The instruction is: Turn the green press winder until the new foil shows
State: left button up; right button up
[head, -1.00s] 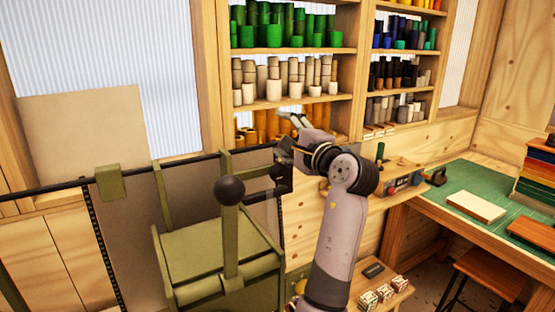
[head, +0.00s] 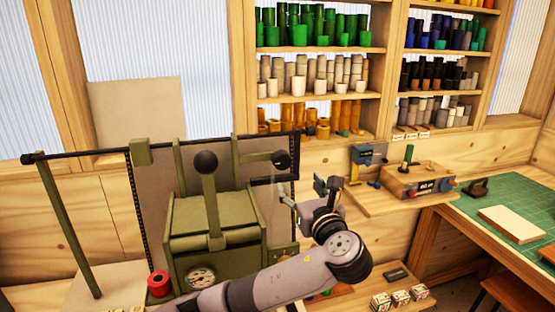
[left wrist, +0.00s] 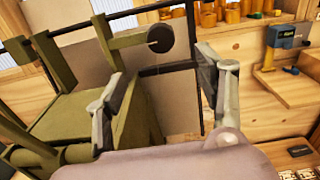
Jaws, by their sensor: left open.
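The olive-green press (head: 215,220) stands left of centre in the head view, with an upright black-knobbed lever (head: 206,162). A round black knob (head: 283,159) on a green arm at its upper right looks like the winder; it also shows in the left wrist view (left wrist: 160,38). My left gripper (head: 304,190) is open and empty, just below and right of this knob. In the left wrist view the knob appears beyond the spread fingers (left wrist: 160,72), apart from them. I cannot tell which surface is new foil. My right gripper is not in view.
A dark rod (head: 90,153) crosses behind the press. A red roll (head: 158,284) and a gauge (head: 201,278) sit at its front. Shelves of foil rolls (head: 318,50) stand behind. A small shelf with devices (head: 415,180) and a green-matted bench (head: 490,205) lie right.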

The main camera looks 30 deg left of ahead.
aim_at(283, 161)
pick_arm(q)
jog(key=p+x, duration=0.5)
jog(key=x, duration=1)
jog(key=shift+r, duration=0.1)
jog(key=shift+w+a, duration=0.2)
jog(key=shift+w, duration=0.05)
jog(key=shift+c, duration=2.4)
jog(key=c, duration=0.7)
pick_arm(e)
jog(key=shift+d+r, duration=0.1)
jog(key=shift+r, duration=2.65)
